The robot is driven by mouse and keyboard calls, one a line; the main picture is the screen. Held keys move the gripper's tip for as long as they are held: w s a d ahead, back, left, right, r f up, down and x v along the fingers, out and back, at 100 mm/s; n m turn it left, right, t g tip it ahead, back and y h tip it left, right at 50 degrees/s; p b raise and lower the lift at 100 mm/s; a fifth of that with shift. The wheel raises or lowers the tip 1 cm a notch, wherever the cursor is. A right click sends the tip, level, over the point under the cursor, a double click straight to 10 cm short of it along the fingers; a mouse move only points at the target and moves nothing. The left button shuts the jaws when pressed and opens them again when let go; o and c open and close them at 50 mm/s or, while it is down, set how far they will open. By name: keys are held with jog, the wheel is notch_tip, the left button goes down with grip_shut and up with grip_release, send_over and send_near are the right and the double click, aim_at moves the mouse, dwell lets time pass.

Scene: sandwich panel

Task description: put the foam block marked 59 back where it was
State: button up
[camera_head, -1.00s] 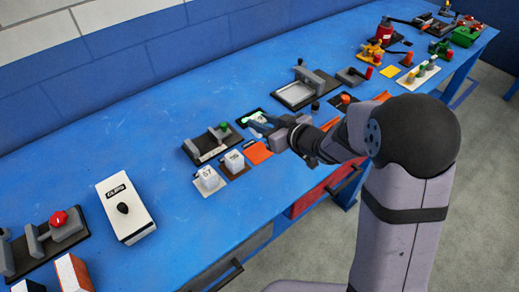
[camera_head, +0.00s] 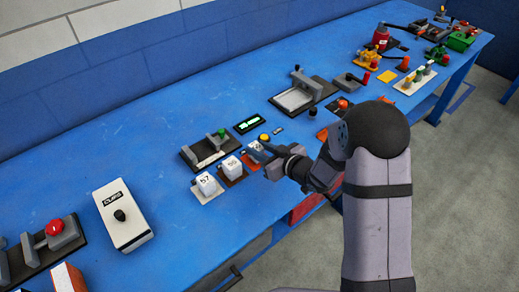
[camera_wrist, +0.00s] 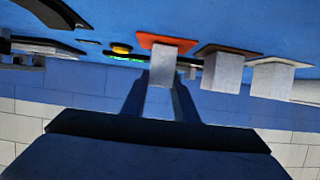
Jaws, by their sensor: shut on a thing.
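My gripper (camera_wrist: 160,88) is shut on a pale foam block (camera_wrist: 163,62), which shows between the two fingers in the wrist view. The block is at the orange pad (camera_wrist: 150,38); whether it touches the pad I cannot tell. In the head view the held block (camera_head: 255,147) is small and its number is hard to read. My gripper (camera_head: 263,153) reaches in from the right over the orange pad (camera_head: 247,164) and partly hides it.
Foam blocks marked 57 (camera_head: 206,184) and 58 (camera_head: 231,168) stand on their own pads to the left. A yellow button (camera_head: 264,138) and a lit display (camera_head: 248,124) lie just behind. A dark fixture (camera_head: 206,150) is behind the blocks.

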jog(key=shift+f, duration=0.1)
jog(key=shift+f, duration=0.1)
jog(key=o, duration=1.1)
jog(key=shift+o, duration=0.2)
jog(key=shift+s+d+r, duration=0.1)
jog(key=shift+r, duration=0.1)
jog(key=v, duration=1.1)
jog(key=shift+s+d, duration=0.3)
